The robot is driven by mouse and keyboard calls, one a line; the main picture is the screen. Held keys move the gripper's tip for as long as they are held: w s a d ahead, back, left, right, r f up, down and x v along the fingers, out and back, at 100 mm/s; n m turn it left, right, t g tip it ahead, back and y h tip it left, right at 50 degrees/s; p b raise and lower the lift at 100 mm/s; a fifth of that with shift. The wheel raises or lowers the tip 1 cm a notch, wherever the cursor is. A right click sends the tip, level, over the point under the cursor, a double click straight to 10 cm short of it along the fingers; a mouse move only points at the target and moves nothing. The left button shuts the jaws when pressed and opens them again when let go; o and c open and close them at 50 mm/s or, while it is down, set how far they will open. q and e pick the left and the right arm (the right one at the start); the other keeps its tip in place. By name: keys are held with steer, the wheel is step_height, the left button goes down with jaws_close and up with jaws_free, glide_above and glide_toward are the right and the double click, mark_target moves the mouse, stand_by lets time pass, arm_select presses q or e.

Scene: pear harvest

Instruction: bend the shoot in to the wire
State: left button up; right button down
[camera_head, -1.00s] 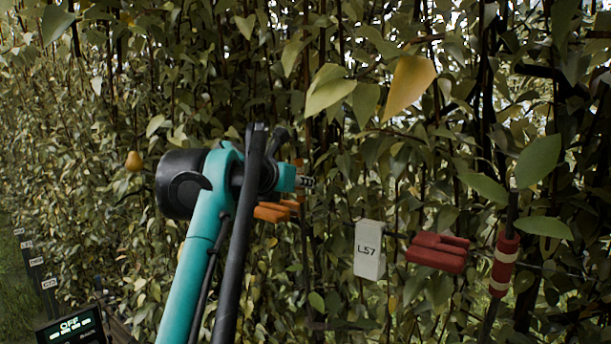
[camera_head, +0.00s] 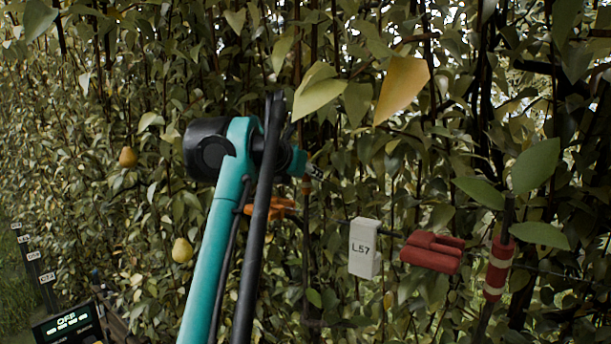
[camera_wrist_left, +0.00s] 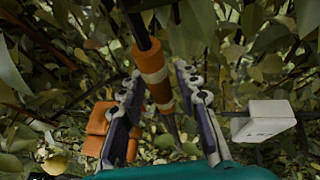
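The shoot, a dark stem with an orange and cream banded sleeve (camera_wrist_left: 156,75), stands between the fingers of my left gripper (camera_wrist_left: 161,100) in the left wrist view. The fingers are apart, with a gap visible around the sleeve. In the head view my left gripper (camera_head: 312,172) is small and partly behind my arm, with a bit of the orange sleeve (camera_head: 306,186) beside it. An orange clip (camera_head: 272,207) is just below; it also shows left of the fingers in the left wrist view (camera_wrist_left: 106,132). The wire is thin and mostly lost among leaves. My right gripper is out of view.
A white L57 tag (camera_head: 364,248), a red clip (camera_head: 432,252) and a red and cream banded stem (camera_head: 499,266) are to the right. Pears (camera_head: 182,250) hang at left. A display reading OFF (camera_head: 68,325) is at lower left. Dense leaves surround the gripper.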

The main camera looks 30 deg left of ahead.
arm_select(q)
steer(key=shift+w+f, duration=0.1)
steer(key=shift+w, duration=0.25)
steer(key=v, duration=1.2)
